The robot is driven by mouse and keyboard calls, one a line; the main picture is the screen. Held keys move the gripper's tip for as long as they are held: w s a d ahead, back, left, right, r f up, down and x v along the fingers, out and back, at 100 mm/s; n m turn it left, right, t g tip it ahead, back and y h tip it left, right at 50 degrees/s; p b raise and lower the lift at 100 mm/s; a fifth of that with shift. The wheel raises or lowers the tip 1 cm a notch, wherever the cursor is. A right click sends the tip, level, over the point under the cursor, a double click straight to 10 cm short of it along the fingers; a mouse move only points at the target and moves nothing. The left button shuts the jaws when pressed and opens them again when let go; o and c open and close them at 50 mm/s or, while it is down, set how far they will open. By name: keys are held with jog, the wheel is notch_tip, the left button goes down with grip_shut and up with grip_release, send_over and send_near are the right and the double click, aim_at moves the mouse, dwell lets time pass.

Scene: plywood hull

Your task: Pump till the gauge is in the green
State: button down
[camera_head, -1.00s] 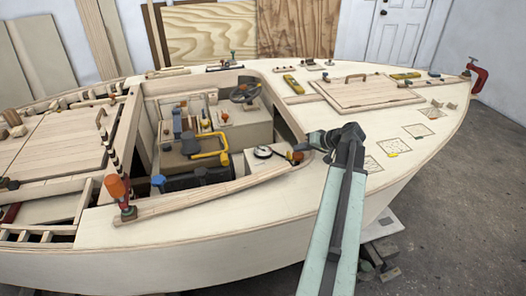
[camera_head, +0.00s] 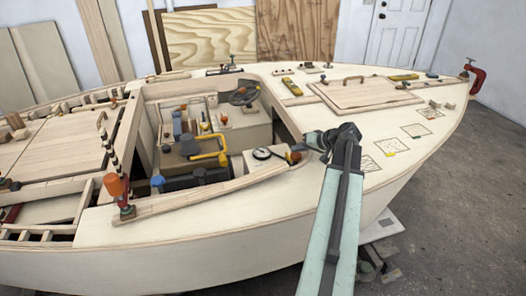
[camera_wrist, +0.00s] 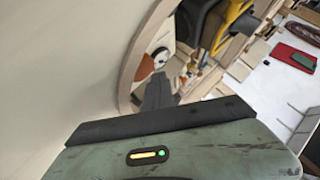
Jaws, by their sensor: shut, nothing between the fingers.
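A round white-faced gauge (camera_head: 262,154) sits on a pale box in the boat's cockpit. It also shows in the wrist view (camera_wrist: 160,57), partly hidden; its needle and any green band are too small to read. An orange knob-like part (camera_head: 294,157) is just right of the gauge, by the cockpit edge. An orange-brown part shows beside the gauge in the wrist view (camera_wrist: 145,67). My gripper (camera_wrist: 158,84) is shut and empty, pointing toward the gauge and orange part. Whether it touches either is unclear. I cannot tell which part is the pump.
A yellow bent handle or pipe (camera_head: 210,155) and a black cylinder (camera_head: 198,178) are left of the gauge. A wooden strip (camera_head: 200,197) with an orange-handled clamp (camera_head: 117,188) runs along the near cockpit edge.

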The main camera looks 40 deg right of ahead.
jog(key=shift+s+a+f+n+g, duration=0.15)
jog(key=shift+s+f+g, duration=0.2)
jog(key=shift+f, duration=0.25)
jog(key=shift+s+a+f+n+g, duration=0.15)
jog(key=shift+s+f+g, duration=0.15)
jog(key=shift+f, duration=0.3)
jog(key=shift+d+r, duration=0.1)
jog(key=shift+d, duration=0.2)
jog(key=r+p, duration=0.1)
jog(key=p, duration=0.2)
jog(key=shift+w+r+p, duration=0.35)
jog(key=shift+r+p, duration=0.05)
jog(key=r+p, duration=0.1)
jog(key=p, duration=0.1)
jog(key=d+r+p, duration=0.1)
jog(key=shift+s+r, duration=0.3)
jog(key=shift+w+f, duration=0.1)
